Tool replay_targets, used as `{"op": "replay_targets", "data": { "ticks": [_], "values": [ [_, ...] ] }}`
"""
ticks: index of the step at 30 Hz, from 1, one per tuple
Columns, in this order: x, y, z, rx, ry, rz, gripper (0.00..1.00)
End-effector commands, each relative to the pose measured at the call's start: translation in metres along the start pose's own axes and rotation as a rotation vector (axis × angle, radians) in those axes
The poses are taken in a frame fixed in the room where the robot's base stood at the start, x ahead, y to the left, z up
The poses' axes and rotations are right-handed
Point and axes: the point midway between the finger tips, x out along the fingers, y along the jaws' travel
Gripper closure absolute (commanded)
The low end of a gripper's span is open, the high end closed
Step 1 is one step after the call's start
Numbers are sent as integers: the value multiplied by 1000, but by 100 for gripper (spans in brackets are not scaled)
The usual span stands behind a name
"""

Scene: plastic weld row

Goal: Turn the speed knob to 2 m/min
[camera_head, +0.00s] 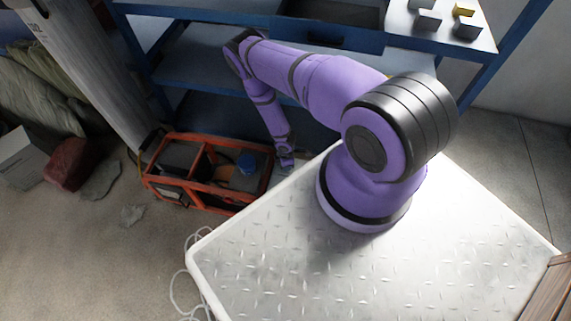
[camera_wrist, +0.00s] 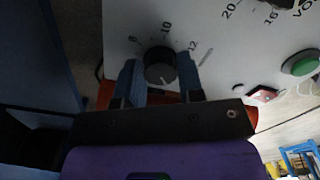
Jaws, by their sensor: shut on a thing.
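A round black knob (camera_wrist: 160,61) sits on a pale grey panel (camera_wrist: 225,60) in the wrist view. Several printed numbers, 10 and 12 among them, stand around its far side. A light mark shows on the knob's near side, but its exact setting cannot be read. My gripper (camera_wrist: 159,72) is shut on the knob, one blue finger on each side. In the head view my gripper (camera_head: 286,160) is low beside the right end of a red-framed machine (camera_head: 181,202); the knob is hidden there.
A green button (camera_wrist: 302,66) and part of another dial scale with 16 and 20 lie to the right on the panel. A blue shelf (camera_head: 200,68) stands behind my arm. Rubble and a red lump (camera_head: 72,163) lie on the floor at left.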

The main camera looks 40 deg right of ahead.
Motion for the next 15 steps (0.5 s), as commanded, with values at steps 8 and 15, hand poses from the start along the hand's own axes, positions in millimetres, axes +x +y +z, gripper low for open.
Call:
{"op": "replay_targets", "data": {
  "ticks": [8,15],
  "values": [
    [0,1,0,-98,1,1,89],
    [0,1,0,-122,1,1,89]
  ]
}}
